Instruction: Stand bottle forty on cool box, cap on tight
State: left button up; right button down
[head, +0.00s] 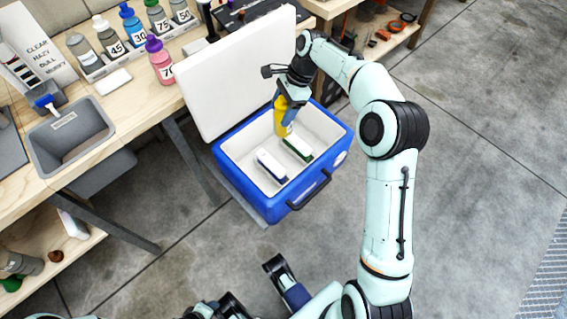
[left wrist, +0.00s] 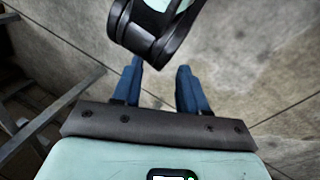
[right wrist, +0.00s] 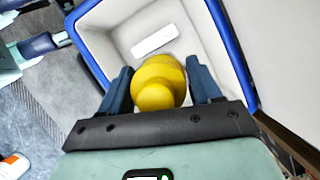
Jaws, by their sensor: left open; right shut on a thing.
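My right gripper (head: 287,106) is shut on a yellow bottle (head: 282,126) and holds it inside or just above the open cool box (head: 268,205). The right wrist view shows the bottle's rounded yellow top (right wrist: 157,83) between the two blue fingers. I cannot see a number on it, nor tell how tight its cap is. The cool box is blue with a white inside, and its white lid (head: 222,80) stands open. My left gripper (left wrist: 158,80) is open and empty over the floor, in front of the cool box.
Two white-topped packs lie in the cool box, one dark blue-edged (head: 271,166) and one green-edged (head: 297,148). Several numbered bottles stand on the workbench (head: 130,105), with a pink bottle (head: 161,66) near its edge. A grey tub (head: 52,165) sits there too.

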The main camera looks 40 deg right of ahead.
pick_arm(q)
jog(key=w+a+f+b, duration=0.2)
jog(key=a+f+b, duration=0.1)
jog(key=f+b, duration=0.2)
jog(key=shift+a+f+n+y, duration=0.15)
jog(key=shift+f+n+y, duration=0.2)
jog(key=shift+f, duration=0.7)
pick_arm(e)
notch_tip(320, 180, down, 20)
jog(key=shift+d+r+m, duration=0.15)
jog(key=shift+d+m, duration=0.05)
jog(key=shift+m, duration=0.1)
jog(key=shift+f, duration=0.2)
jog(key=shift+c, duration=1)
grip_release()
